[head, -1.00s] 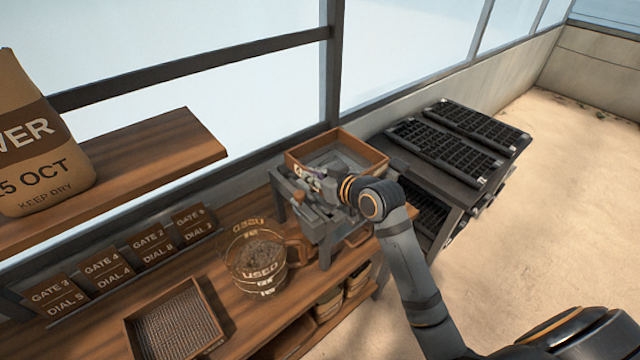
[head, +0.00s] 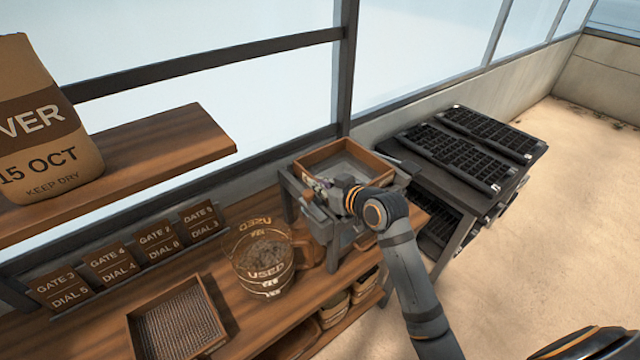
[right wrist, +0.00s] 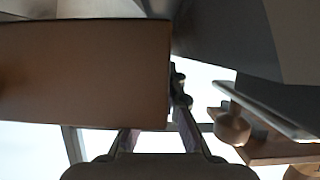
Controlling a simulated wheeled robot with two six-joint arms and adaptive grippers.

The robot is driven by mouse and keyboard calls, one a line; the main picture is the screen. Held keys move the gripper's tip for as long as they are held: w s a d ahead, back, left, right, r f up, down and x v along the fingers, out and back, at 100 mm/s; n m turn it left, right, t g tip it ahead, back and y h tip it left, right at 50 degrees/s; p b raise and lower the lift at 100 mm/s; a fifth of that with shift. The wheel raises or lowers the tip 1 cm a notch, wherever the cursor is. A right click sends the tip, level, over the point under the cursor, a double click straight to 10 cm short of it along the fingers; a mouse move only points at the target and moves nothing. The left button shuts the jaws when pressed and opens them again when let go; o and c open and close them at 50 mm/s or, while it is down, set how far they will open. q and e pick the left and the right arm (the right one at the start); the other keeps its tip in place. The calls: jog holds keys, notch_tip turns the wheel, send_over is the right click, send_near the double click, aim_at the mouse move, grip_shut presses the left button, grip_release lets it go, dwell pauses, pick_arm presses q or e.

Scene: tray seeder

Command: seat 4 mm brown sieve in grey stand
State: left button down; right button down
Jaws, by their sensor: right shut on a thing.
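A brown wooden-framed sieve (head: 378,159) with a grey inside sits at the top of the grey stand (head: 345,236) on the bench. I cannot tell whether it rests flat in the stand or is slightly above it. My right gripper (head: 322,187) is at the sieve's near left side, shut on it; my wrist partly hides the near rim. In the right wrist view a brown panel (right wrist: 85,75) fills the upper left, just above my fingers (right wrist: 158,140). No size mark is readable on the sieve. My left gripper is out of view.
Another brown mesh tray (head: 216,318) lies on the bench at lower left. A clear bucket marked USED (head: 265,268) stands close left of the stand. Gate and dial cards (head: 108,265) line the back. Black cell trays (head: 450,155) lie on a dark rack at right.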

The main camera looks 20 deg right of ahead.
jog(key=shift+s+d+f, duration=0.1)
jog(key=shift+s, duration=0.05)
dwell(0.3)
jog(key=shift+f, duration=0.3)
dwell(0.4)
jog(key=c, duration=1.4)
grip_release()
jog(key=shift+f, duration=0.1)
jog(key=v, duration=0.6)
jog(key=shift+s+d, duration=0.2)
jog(key=shift+s, duration=0.15)
jog(key=shift+s+r, duration=0.3)
jog(key=shift+r, duration=0.05)
